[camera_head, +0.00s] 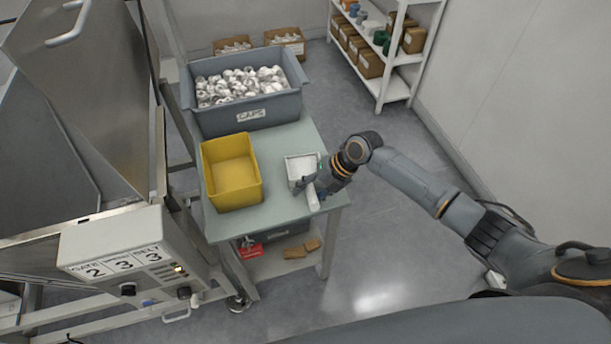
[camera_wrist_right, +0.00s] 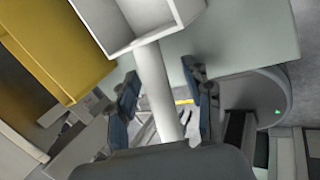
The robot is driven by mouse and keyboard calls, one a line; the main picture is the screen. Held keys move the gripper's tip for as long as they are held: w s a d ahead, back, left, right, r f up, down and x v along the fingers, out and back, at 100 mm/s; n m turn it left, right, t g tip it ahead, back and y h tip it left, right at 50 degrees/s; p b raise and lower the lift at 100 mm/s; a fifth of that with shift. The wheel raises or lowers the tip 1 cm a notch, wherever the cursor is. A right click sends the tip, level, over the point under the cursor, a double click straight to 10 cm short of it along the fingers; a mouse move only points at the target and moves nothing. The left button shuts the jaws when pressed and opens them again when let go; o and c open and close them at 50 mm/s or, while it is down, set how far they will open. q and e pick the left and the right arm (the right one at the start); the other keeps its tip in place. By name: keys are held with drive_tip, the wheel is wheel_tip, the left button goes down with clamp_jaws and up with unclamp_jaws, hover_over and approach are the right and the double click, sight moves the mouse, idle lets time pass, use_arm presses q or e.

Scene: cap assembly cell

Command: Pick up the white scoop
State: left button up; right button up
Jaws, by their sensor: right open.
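The white scoop (camera_head: 301,166) lies on the green-topped table (camera_head: 287,140), right of the yellow bin, with its handle pointing toward the table's front edge. My right gripper (camera_head: 313,187) is at the scoop's handle. In the right wrist view the scoop's box-shaped head (camera_wrist_right: 135,22) is at the top and its round handle (camera_wrist_right: 157,90) runs down between the two open fingers (camera_wrist_right: 162,100). I see a gap between the fingers and the handle; contact is not clear. My left gripper is not in view.
The yellow bin (camera_head: 231,172) stands close left of the scoop. A grey bin of white caps (camera_head: 246,120) is at the table's back. A machine with a control box (camera_head: 118,247) stands at the left. The floor to the right is clear.

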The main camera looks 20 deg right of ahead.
sight(315, 203)
drive_tip(key=shift+c, duration=0.4)
clamp_jaws()
drive_tip(key=shift+r+p, duration=0.3)
drive_tip(key=shift+p, duration=0.2)
drive_tip(key=shift+r, duration=0.15)
drive_tip(key=r+b, duration=0.1)
drive_tip(key=r, duration=0.2)
drive_tip(key=shift+s+r+b, duration=0.25)
drive_tip(key=shift+s+b, duration=0.1)
drive_tip(key=shift+s, duration=0.05)
drive_tip(key=s+r, duration=0.4)
drive_tip(key=r, duration=0.1)
drive_tip(key=shift+s+a+r+b, duration=0.15)
drive_tip(key=shift+s+a+b, duration=0.1)
drive_tip(key=shift+s+b, duration=0.15)
drive_tip(key=s+a+r+b, duration=0.1)
drive_tip(key=s+r, duration=0.2)
drive_tip(key=s, duration=0.5)
drive_tip(key=shift+s+r, duration=0.2)
drive_tip(key=shift+r, duration=0.2)
